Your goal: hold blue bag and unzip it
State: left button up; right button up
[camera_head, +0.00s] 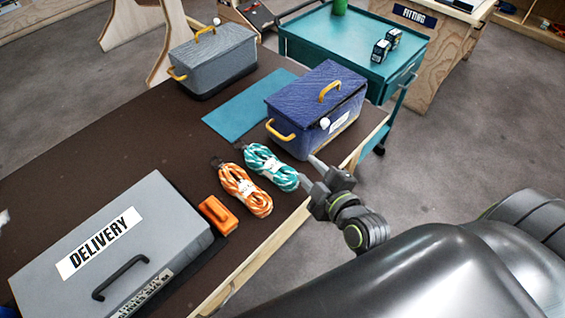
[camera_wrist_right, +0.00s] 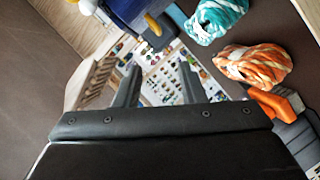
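The blue bag (camera_head: 312,98) stands closed at the table's right end, with a yellow handle on top and another on its left side. A small white tab (camera_head: 324,123) is on its front edge. My right gripper (camera_head: 310,171) is open and empty, in front of the bag and apart from it, near the table edge. In the right wrist view its two fingers (camera_wrist_right: 159,83) are spread with nothing between them, and part of the blue bag (camera_wrist_right: 130,12) shows at the top. My left gripper is not in view.
Teal rope (camera_head: 268,167) and orange rope (camera_head: 244,190) coils lie left of my right gripper. An orange block (camera_head: 217,214), a grey DELIVERY case (camera_head: 120,240), a teal mat (camera_head: 246,108) and a grey bag (camera_head: 212,62) share the brown table (camera_head: 130,150). A teal cart (camera_head: 350,42) stands behind.

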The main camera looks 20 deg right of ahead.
aim_at(279, 137)
jog(key=p+x, duration=0.4)
jog(key=x, duration=1.1)
jog(key=shift+w+d, duration=0.15)
jog(key=shift+d, duration=0.05)
jog(key=shift+x, duration=1)
grip_shut()
grip_release()
